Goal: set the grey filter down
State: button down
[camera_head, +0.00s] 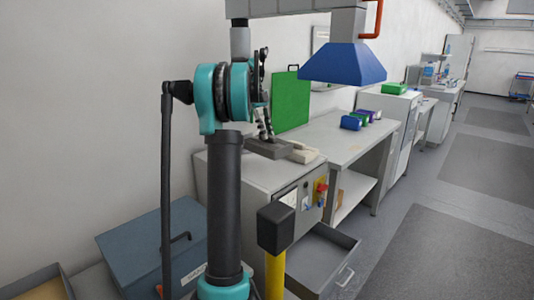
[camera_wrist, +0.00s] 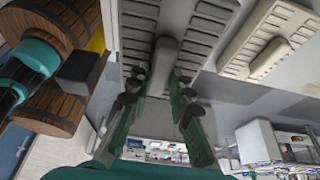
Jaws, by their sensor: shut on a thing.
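The grey filter (camera_head: 268,148) is a flat dark grey block with a raised grip, at the top of the grey cabinet. In the wrist view its slotted face and central ridge (camera_wrist: 168,50) fill the top middle. My gripper (camera_head: 266,138) points down at it from above. In the wrist view my gripper (camera_wrist: 160,78) has a finger on each side of the ridge and is shut on it. I cannot tell whether the filter touches the cabinet top or hangs slightly above it.
A beige slotted block (camera_head: 303,154) lies close to the right of the filter. The grey cabinet (camera_head: 257,178) has an open drawer (camera_head: 322,262) below. A green panel (camera_head: 291,101) stands behind. A blue hood (camera_head: 343,64) hangs above the workbench (camera_head: 342,141).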

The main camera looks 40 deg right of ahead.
jog(key=shift+f, duration=4.35)
jog(key=c, duration=1.8)
grip_release()
jog(key=shift+f, duration=0.15)
jog(key=shift+c, duration=0.2)
jog(key=o, duration=0.5)
jog(key=shift+v, duration=3.9)
jog(key=shift+s, duration=0.1)
